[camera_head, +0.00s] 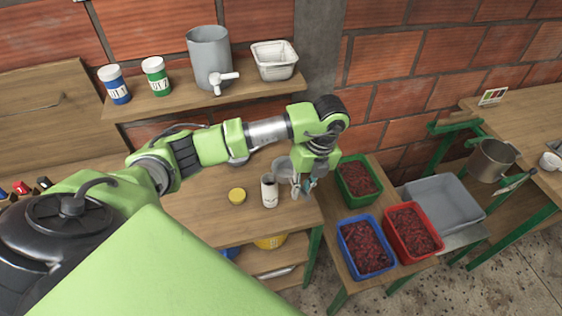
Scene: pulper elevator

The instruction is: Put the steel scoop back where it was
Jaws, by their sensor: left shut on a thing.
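My left arm reaches in from the left, and its left gripper (303,189) points down over the right end of the wooden bench. It is shut on a small grey metal thing, which looks like the steel scoop. A rounded grey bowl shape (282,167), which looks like part of the scoop, shows just left of the fingers. The wrist and fingers hide much of it, so I cannot tell whether it touches the bench. My right gripper is not in view.
Green (345,199), blue (345,254) and red (413,258) crates of red cherries stand to the right. A wall shelf (185,98) holds jars, a grey tapped container and a white basket.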

